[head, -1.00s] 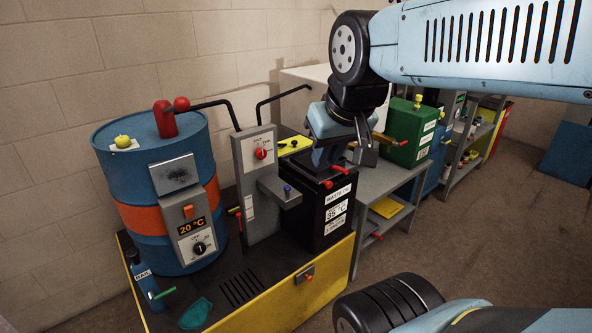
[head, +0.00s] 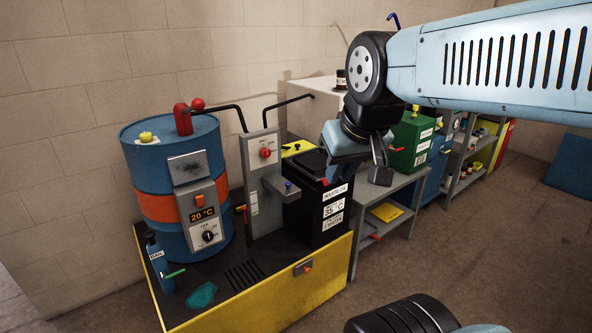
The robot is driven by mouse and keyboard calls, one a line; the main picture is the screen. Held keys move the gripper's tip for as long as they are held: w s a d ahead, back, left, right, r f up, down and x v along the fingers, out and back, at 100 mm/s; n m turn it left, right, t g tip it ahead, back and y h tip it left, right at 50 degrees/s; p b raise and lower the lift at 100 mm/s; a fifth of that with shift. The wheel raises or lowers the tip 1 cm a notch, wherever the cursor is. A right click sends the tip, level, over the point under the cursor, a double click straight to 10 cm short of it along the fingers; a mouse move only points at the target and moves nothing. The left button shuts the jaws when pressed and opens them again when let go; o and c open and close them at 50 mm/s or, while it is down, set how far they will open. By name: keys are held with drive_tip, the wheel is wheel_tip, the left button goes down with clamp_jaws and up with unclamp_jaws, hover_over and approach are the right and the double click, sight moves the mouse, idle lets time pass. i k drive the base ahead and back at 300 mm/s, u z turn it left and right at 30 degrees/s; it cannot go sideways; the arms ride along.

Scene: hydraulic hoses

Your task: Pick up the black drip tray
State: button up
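I cannot clearly pick out a black drip tray in the head view. A black slotted grille (head: 244,276) lies in the deck of the yellow-sided platform, but I cannot tell that it is a tray. My gripper (head: 352,172) hangs over or in front of the black waste oil container (head: 318,215), near its top right, and hides part of it. One dark finger shows at the gripper's right side. The other finger is unclear, so its opening cannot be read, and no held object is visible.
A blue drum (head: 160,165) with an orange band and a grey control post (head: 262,200) stand on the platform (head: 290,295). A blue bottle (head: 157,262) and a teal cloth-like piece (head: 201,295) are at its front left. A grey table (head: 385,190) stands to the right.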

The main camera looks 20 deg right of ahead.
sight(313, 162)
drive_tip(key=z, duration=0.2)
drive_tip(key=i, duration=0.85)
drive_tip(key=u, duration=0.2)
drive_tip(key=k, duration=0.85)
drive_tip(key=z, duration=0.2)
drive_tip(key=i, duration=0.95)
drive_tip(key=u, duration=0.1)
